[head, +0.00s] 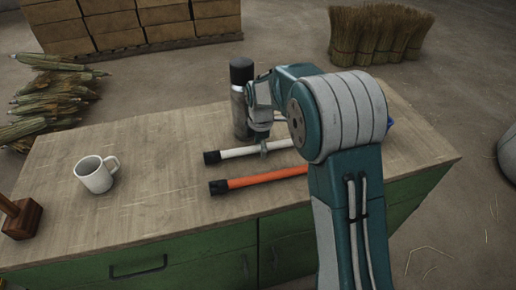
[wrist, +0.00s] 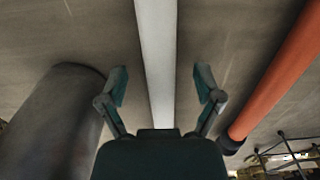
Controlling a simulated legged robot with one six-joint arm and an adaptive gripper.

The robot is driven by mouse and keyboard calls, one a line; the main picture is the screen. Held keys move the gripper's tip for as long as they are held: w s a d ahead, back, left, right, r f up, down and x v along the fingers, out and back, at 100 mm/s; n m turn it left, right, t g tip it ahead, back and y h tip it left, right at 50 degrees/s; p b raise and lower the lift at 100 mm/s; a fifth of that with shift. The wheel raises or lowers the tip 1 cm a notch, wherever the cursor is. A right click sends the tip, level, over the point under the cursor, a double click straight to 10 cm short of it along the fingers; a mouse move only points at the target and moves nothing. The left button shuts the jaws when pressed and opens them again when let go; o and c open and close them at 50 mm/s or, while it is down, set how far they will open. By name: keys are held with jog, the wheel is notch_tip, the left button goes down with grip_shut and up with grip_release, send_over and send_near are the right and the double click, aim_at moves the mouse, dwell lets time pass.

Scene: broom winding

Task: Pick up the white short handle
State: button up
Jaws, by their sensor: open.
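The white short handle (head: 240,152) lies on the table with its black end cap at the left, and my arm covers its right part in the head view. In the wrist view the white handle (wrist: 156,60) runs lengthwise between the two spread fingers of my gripper (wrist: 160,88). The fingers stand apart on either side of it, with clear gaps. My gripper (head: 263,148) also shows in the head view, low over the white handle. I cannot tell how far the fingers are above the table.
An orange handle (head: 266,179) lies in front of the white one. A dark-topped cylinder (head: 240,110) stands close behind. A white mug (head: 97,174) and a wooden block (head: 20,218) are at the left. The table's (head: 150,205) left middle is bare.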

jog(key=shift+a, duration=0.1)
grip_shut()
